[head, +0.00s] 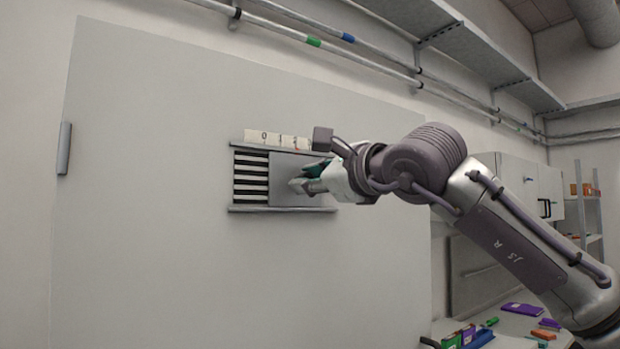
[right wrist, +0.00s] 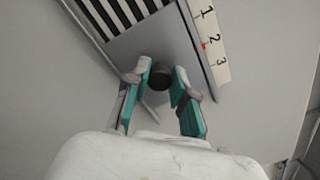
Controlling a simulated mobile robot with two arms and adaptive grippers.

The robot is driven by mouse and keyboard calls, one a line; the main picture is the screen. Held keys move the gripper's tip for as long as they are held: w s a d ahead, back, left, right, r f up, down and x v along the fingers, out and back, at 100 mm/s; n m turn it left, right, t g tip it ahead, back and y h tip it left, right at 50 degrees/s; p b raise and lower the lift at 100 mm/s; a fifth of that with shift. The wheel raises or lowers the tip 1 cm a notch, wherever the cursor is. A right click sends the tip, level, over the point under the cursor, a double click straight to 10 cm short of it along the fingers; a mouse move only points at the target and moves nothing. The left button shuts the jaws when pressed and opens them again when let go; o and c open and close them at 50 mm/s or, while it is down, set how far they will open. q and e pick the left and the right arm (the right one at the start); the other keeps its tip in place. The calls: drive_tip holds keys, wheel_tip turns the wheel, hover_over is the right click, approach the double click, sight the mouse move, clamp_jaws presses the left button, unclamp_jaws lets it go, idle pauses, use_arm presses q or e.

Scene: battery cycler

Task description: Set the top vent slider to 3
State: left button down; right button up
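The vent (head: 251,181) is set in a large pale panel, with dark slats showing on its left. A grey slider plate (head: 290,188) covers its right part; it also shows in the right wrist view (right wrist: 130,42). A number strip (right wrist: 222,68) with 1, 2 and 3 runs along the vent's edge, and a small red mark (right wrist: 204,46) sits beside the 2. A dark round knob (right wrist: 160,76) stands on the plate. My right gripper (right wrist: 161,80) is open, its fingers on either side of the knob; contact is unclear. My left gripper is out of view.
A grey handle (head: 64,148) is on the panel's left edge. Pipes (head: 335,46) and a shelf (head: 470,50) run above. A bench (head: 510,325) with several small coloured items stands at lower right. The panel around the vent is clear.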

clamp_jaws()
drive_tip(key=w+d, duration=0.2)
drive_tip(key=shift+d, duration=0.35)
drive_tip(key=shift+o, duration=1.9)
unclamp_jaws()
drive_tip(key=o, duration=0.4)
drive_tip(key=shift+d, duration=0.15)
